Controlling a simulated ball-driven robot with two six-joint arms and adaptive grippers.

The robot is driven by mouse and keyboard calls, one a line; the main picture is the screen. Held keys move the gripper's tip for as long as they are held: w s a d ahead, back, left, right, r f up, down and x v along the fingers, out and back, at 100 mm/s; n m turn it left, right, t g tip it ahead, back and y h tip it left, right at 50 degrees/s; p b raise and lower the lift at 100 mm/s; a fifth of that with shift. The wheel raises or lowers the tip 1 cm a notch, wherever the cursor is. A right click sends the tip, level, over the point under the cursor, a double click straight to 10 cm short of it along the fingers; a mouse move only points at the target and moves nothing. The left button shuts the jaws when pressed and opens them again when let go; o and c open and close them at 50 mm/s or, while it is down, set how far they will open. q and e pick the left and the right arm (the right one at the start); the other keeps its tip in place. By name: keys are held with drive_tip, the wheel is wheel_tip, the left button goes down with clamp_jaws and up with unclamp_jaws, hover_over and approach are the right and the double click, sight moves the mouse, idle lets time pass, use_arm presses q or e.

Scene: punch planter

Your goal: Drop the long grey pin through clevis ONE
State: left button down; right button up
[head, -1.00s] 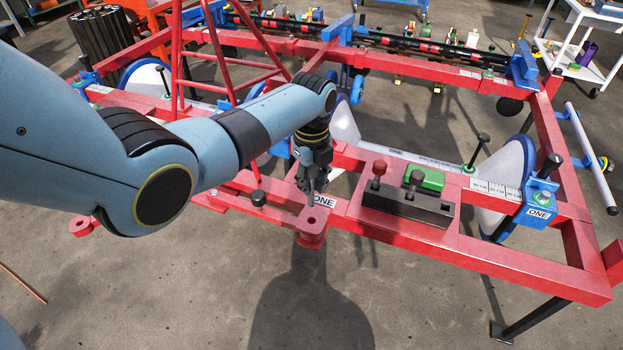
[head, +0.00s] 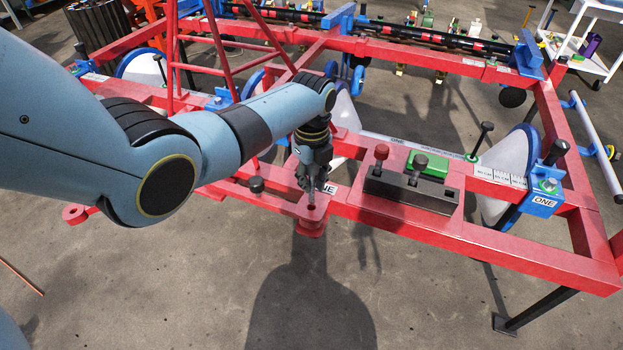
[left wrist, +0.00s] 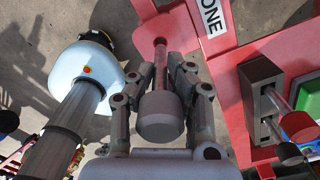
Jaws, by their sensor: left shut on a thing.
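Clevis ONE (head: 312,214) is a red lug with a round hole on the near edge of the red frame; it also shows at the top of the left wrist view (left wrist: 176,22). My left gripper (head: 309,187) is just above it, pointing down, with its fingers (left wrist: 160,85) shut on the long grey pin (left wrist: 160,115). The pin's thick round head faces the wrist camera and its thin shank runs toward the clevis hole. I cannot tell whether the tip is in the hole. My right gripper is not in view.
A white ONE label (head: 328,189) is beside the clevis, partly covered. A black knob (head: 256,185) is on the left rail. Bare floor lies in front.

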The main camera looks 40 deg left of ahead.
sight(311, 202)
use_arm(q)
drive_tip(key=shift+r, duration=0.1)
idle(0.5)
drive_tip(key=shift+p, duration=0.55)
idle(0.4)
idle(0.4)
drive_tip(key=shift+f+b, duration=0.35)
drive_tip(key=shift+f, duration=0.15)
drive_tip(key=shift+f+b, duration=0.75)
drive_tip(key=shift+f, duration=0.2)
drive_tip(key=shift+f+b, duration=1.7)
drive_tip(key=shift+f, duration=0.5)
drive_tip(key=c, duration=1.2)
unclamp_jaws()
